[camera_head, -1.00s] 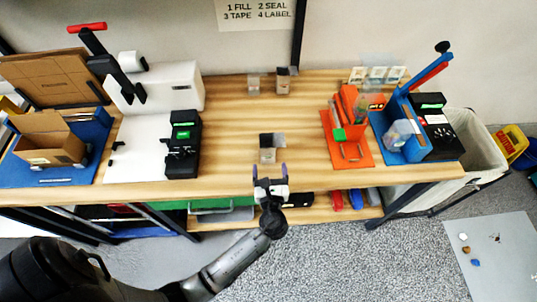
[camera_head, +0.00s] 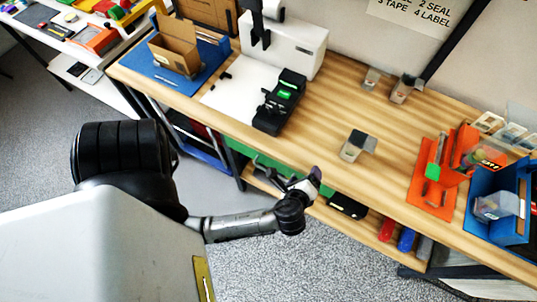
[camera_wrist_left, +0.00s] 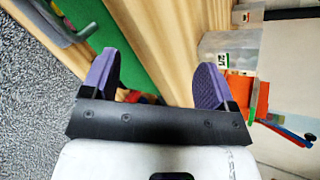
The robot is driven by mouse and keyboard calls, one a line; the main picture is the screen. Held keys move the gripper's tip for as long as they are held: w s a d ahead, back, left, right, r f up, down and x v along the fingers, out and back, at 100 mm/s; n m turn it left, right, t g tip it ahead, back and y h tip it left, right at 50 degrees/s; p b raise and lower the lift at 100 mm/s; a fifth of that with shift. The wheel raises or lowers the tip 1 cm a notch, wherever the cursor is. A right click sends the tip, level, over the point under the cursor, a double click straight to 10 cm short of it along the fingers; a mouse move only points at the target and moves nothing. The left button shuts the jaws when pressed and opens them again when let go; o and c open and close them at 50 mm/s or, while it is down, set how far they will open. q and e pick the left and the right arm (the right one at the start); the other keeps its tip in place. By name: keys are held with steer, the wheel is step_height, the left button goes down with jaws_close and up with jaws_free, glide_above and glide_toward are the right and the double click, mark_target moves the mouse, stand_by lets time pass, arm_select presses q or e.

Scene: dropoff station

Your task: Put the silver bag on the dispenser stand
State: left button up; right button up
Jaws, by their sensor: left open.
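A small grey, clear-sided packet (camera_head: 351,151) with a dark flap stands near the middle of the wooden table; it may be the silver bag. A clear packet with a dark and green label (camera_wrist_left: 216,45) shows beyond the fingers in the left wrist view, and I cannot tell if it is the same one. An orange stand (camera_head: 434,196) at the right of the table may be the dispenser stand. My left gripper (camera_head: 305,182) is at the table's front edge, left of the grey packet and apart from it. Its purple fingers (camera_wrist_left: 157,85) are open and empty. My right gripper is out of view.
Two similar small packets (camera_head: 405,88) (camera_head: 371,78) stand farther back. A blue stand (camera_head: 483,237) is at the far right. A black device (camera_head: 280,102), white machine (camera_head: 293,47) and cardboard box (camera_head: 175,47) occupy the left. A lower shelf holds bins. The middle tabletop is mostly clear.

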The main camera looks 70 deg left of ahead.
arm_select(q)
steer(key=s+d+f+n+g+h, duration=0.1)
steer(key=s+n+g+h, duration=0.2)
steer(key=s+n+h, duration=0.2)
steer(key=s+n, duration=0.3)
steer(key=shift+d+f+n, duration=0.2)
steer(key=shift+f+n, duration=0.1)
steer(key=shift+o, duration=0.5)
steer(key=s+d+r+n+g+h, duration=0.1)
steer(key=s+d+n+h, duration=0.2)
steer(key=s+n+h, duration=0.1)
steer(key=shift+s+d+r+n+g+h, duration=0.3)
steer(key=shift+s+d+r+n, duration=0.1)
steer(key=shift+s, duration=0.45)
steer(key=shift+f, duration=0.1)
